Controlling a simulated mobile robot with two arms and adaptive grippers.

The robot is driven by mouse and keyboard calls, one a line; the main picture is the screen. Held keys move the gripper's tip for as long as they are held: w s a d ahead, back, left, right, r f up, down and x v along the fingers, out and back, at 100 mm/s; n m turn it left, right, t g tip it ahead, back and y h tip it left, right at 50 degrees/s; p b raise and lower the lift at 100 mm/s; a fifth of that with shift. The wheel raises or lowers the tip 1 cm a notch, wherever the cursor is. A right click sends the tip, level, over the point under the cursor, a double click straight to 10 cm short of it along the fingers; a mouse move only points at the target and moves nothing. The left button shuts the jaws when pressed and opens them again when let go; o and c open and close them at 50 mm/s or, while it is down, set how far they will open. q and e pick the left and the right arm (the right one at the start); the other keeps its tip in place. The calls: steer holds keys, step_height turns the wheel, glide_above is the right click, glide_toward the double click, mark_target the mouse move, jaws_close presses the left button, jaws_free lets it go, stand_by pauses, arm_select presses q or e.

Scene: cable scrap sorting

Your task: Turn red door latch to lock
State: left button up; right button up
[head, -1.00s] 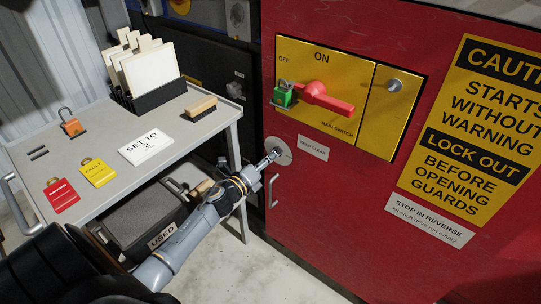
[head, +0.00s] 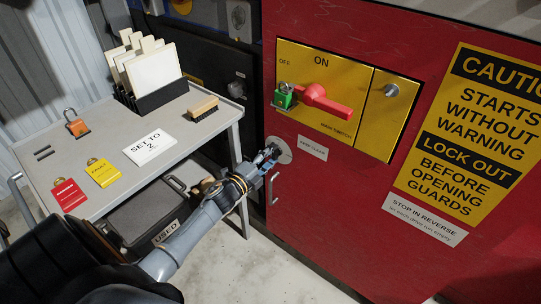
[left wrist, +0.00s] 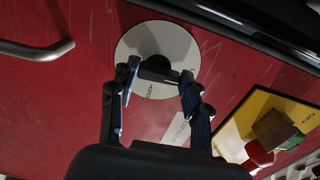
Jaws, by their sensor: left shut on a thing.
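The red door (head: 330,215) is shut, and a round pale latch plate (head: 283,149) sits on it below the yellow switch panel. In the left wrist view the plate (left wrist: 143,85) carries printed lettering and a dark latch handle (left wrist: 160,66) in its middle. My left gripper (head: 272,155) is at the plate, its fingers on either side of the handle and shut on it. It also shows in the left wrist view (left wrist: 160,78). The fingers hide part of the lettering and handle, so I cannot read the latch's position. My right gripper is out of view.
A metal door handle (head: 272,189) is just below the latch. A grey cart (head: 196,135) with tags and a brush (head: 202,109) stands left.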

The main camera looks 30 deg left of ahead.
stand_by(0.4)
arm_select(q)
steer(key=o, duration=1.1)
steer(key=shift+o, duration=0.2)
steer(key=shift+s, duration=0.1)
steer(key=s+a, duration=0.1)
steer(key=s, duration=1)
steer(key=shift+s, duration=0.4)
